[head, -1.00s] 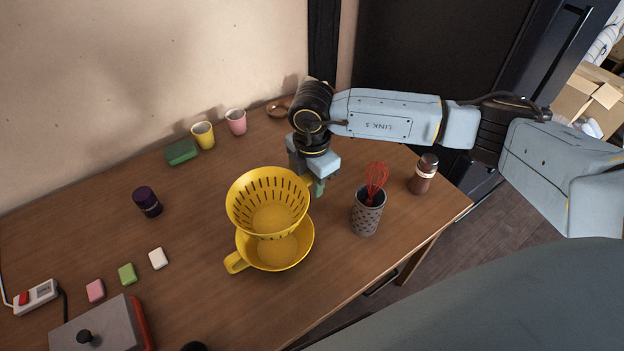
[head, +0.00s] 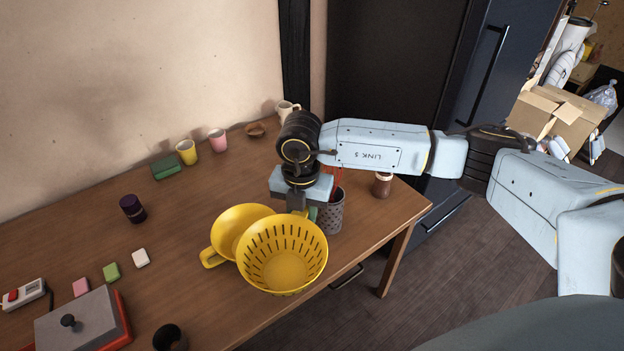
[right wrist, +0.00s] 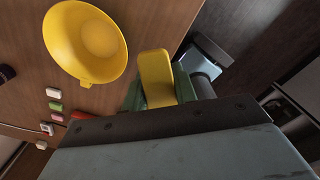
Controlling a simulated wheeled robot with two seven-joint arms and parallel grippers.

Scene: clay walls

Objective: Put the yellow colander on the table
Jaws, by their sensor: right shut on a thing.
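The yellow colander (head: 284,262), with slots in its wall, is held at its rim by my right gripper (head: 306,212). In the head view it overlaps the right side of a yellow bowl with a handle (head: 222,236) and reaches over the table's (head: 190,290) front edge. It looks raised, but its height is hard to tell. In the right wrist view a yellow part of the colander (right wrist: 155,72) sits between the fingers, and the yellow bowl (right wrist: 78,40) stands apart on the table. My left gripper is out of view.
A dark grey holder (head: 331,214) with a red whisk stands just behind my right gripper, partly hidden. A brown jar (head: 382,184) is near the right corner. Cups and a green block (head: 165,167) line the back. A grey-and-red box (head: 80,325) is at front left. The left middle is fairly clear.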

